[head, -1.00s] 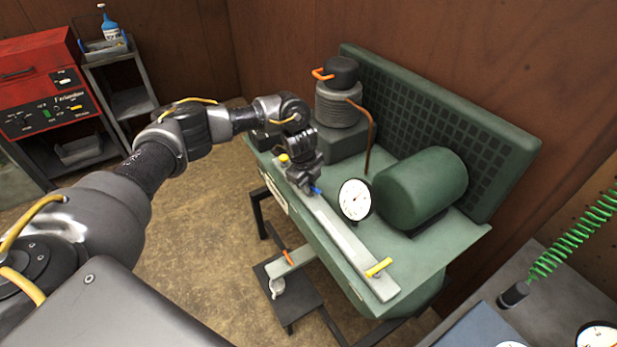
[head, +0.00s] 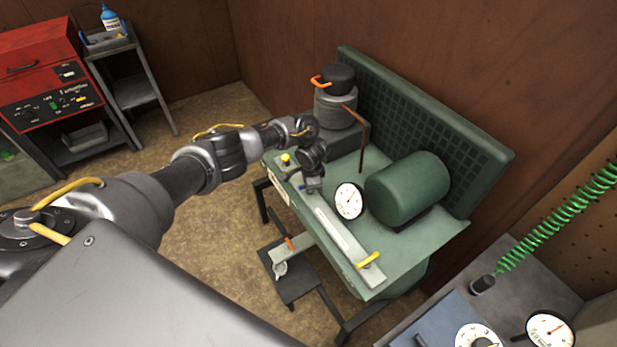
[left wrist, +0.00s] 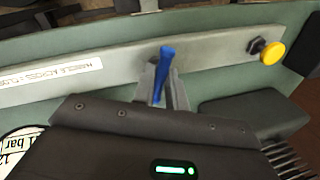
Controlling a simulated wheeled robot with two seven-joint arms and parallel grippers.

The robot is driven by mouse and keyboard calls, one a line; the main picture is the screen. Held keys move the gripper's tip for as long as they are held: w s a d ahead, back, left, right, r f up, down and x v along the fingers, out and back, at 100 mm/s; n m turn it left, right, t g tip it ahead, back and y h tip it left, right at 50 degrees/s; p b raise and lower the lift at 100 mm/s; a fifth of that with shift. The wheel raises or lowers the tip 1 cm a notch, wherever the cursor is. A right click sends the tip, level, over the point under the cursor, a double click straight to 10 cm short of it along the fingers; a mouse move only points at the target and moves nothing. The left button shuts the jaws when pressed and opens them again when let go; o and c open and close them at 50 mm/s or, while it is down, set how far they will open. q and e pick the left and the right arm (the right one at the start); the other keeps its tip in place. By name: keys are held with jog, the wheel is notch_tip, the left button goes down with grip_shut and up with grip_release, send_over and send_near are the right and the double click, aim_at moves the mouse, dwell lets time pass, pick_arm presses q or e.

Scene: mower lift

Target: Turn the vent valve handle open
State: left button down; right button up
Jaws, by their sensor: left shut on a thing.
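A blue lever handle (left wrist: 163,78) stands at the rail (left wrist: 215,52) in the left wrist view, pointing across the rail's length. My left gripper (head: 311,183) is shut on this blue handle, its fingers on either side. In the head view the gripper covers most of the handle. A white label beside it, partly readable, seems to say "handle across" and "close". At the rail's near end is a yellow handle (head: 369,260). My right gripper is not in view.
A gauge (head: 349,201) and green tank (head: 407,190) stand close right of the gripper. A yellow knob (left wrist: 272,53) sits farther along the rail. A compressor with an orange handle (head: 320,82) is behind. An orange-tipped lever (head: 291,244) is low in front.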

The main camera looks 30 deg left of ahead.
pick_arm(q)
jog(key=shift+r+n+p, duration=0.1)
jog(key=shift+n+p, duration=0.75)
jog(key=shift+n, duration=0.85)
jog(key=shift+n+g+y, duration=0.3)
jog(key=c, duration=1.4)
grip_release()
jog(key=shift+c, duration=0.2)
notch_tip(320, 180, up, 10)
jog(key=s+d, duration=0.1)
jog(key=d, duration=0.1)
jog(key=shift+r, duration=0.25)
